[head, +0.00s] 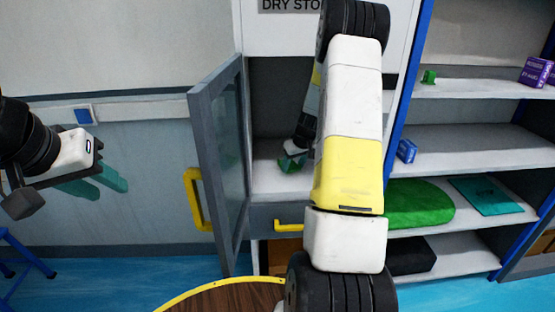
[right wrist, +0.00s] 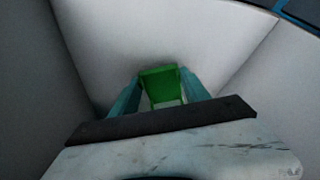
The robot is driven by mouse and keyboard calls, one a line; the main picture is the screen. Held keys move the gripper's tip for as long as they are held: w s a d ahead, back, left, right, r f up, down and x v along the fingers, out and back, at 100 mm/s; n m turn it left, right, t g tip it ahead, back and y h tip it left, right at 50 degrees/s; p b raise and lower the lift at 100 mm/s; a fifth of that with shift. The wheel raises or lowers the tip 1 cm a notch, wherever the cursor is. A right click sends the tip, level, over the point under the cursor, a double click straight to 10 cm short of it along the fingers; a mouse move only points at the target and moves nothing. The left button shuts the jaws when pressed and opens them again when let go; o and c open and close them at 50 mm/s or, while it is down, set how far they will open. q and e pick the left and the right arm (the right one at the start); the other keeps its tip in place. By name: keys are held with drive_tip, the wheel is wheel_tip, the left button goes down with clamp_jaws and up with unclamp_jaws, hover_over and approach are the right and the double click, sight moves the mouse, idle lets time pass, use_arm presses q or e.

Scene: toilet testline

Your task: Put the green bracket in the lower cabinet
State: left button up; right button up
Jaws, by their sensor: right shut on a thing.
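The green bracket (right wrist: 160,84) is between the teal fingers of my right gripper (right wrist: 158,88) in the right wrist view, and the fingers are shut on it. In the head view the bracket (head: 291,164) shows as a small green shape inside the open cabinet (head: 265,185), low over its pale floor. I cannot tell whether it touches the floor. My right arm covers the right part of the cabinet opening. The glass door (head: 222,150) stands swung open to the left. My left gripper (head: 98,182) is at the left, away from the cabinet, its teal fingers apart.
Right of a blue post stands an open shelf (head: 470,138) with purple boxes (head: 537,72), a blue box (head: 406,151), a green round pad (head: 415,203) and a teal sheet (head: 486,195). A round wooden table (head: 225,298) is at the bottom. A blue step stool (head: 20,268) is lower left.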

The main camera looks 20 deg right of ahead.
drive_tip(key=shift+f, duration=0.5)
drive_tip(key=shift+f, duration=0.15)
drive_tip(key=o, duration=1.4)
drive_tip(key=s+a+r, duration=0.3)
drive_tip(key=s+r, duration=0.1)
drive_tip(key=r, duration=0.5)
drive_tip(key=s+a+r, duration=0.3)
drive_tip(key=s+r, duration=0.2)
drive_tip(key=r, duration=0.5)
drive_tip(key=shift+m+t+y, duration=0.5)
drive_tip(key=shift+t+y, duration=0.3)
drive_tip(key=shift+t, duration=0.1)
drive_tip(key=s+a+r, duration=0.3)
drive_tip(key=s+a, duration=0.1)
drive_tip(key=s, duration=0.3)
drive_tip(key=s+a+r, duration=0.3)
drive_tip(key=s+a, duration=0.2)
drive_tip(key=s, duration=0.3)
drive_tip(key=s+a+r, duration=0.2)
drive_tip(key=s+a, duration=0.2)
drive_tip(key=s, duration=0.4)
drive_tip(key=shift+s+a+r, duration=0.2)
drive_tip(key=shift+a+r, duration=0.05)
drive_tip(key=shift+r, duration=0.15)
